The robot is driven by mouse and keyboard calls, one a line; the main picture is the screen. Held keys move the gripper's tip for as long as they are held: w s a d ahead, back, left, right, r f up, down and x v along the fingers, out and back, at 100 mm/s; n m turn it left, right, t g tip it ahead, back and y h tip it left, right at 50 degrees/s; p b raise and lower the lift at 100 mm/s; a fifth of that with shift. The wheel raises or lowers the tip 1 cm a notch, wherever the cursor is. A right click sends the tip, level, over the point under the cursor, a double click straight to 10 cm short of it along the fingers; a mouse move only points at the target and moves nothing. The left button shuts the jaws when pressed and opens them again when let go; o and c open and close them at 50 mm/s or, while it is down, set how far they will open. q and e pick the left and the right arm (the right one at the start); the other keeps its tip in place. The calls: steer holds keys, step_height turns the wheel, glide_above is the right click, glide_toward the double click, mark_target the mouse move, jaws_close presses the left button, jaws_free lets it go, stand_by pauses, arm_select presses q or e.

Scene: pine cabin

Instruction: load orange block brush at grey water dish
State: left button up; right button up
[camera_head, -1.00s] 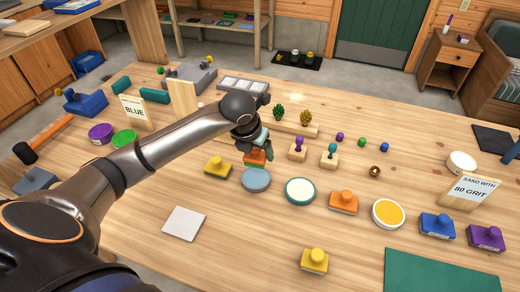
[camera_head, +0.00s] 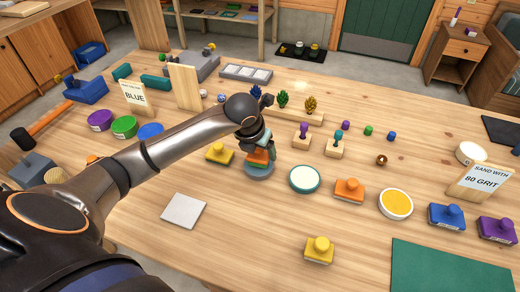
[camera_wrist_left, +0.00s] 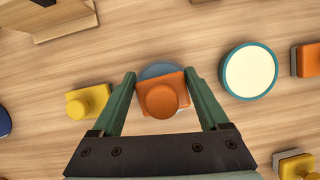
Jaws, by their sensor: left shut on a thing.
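My left gripper (camera_head: 262,148) is shut on the orange block brush (camera_head: 260,157), which has a round knob on top. The grey water dish (camera_head: 258,173) is directly under the brush, partly hidden by it. In the left wrist view the brush (camera_wrist_left: 162,95) sits between the two green fingers of my gripper (camera_wrist_left: 163,98), and the dish's blue-grey rim (camera_wrist_left: 158,69) shows just beyond it. I cannot tell whether the brush touches the dish. My right gripper is not in view.
A yellow block (camera_head: 219,153) is close on the left, and a teal-rimmed cream dish (camera_head: 304,179) is close on the right. Another orange block (camera_head: 349,190) and a yellow-filled dish (camera_head: 395,204) stand farther right. A white square (camera_head: 184,211) lies in front, with bare table around it.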

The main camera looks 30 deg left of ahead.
arm_select(q)
steer(key=shift+f+b, duration=0.6)
stand_by(1.8)
steer(key=shift+r+p, duration=2.35)
steer(key=shift+r, duration=1.25)
steer(key=shift+s, duration=0.15)
